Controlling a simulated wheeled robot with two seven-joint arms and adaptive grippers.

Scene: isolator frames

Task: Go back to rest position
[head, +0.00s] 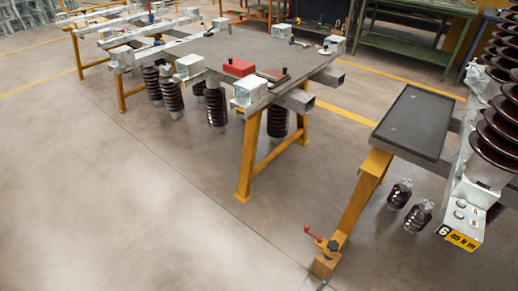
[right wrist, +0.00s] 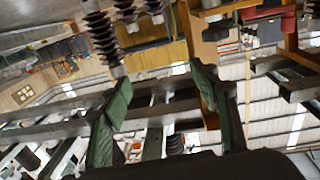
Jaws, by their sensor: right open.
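Neither gripper shows in the head view. In the right wrist view my right gripper (right wrist: 160,80) reaches up from the bottom edge. Its two green-padded fingers stand wide apart and nothing is held between them. The wrist view is tilted, with steel beams and brown ribbed insulators (right wrist: 101,38) beyond the fingers. I cannot tell how far the fingers are from these beams. My left gripper is in neither view.
A frame with a dark top (head: 270,47), a red box (head: 239,67) and hanging insulators stands at the upper middle. A black tray (head: 414,122) lies on a yellow-legged frame at the right, beside a ribbed insulator stack (head: 497,135). The floor (head: 110,215) at lower left is clear.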

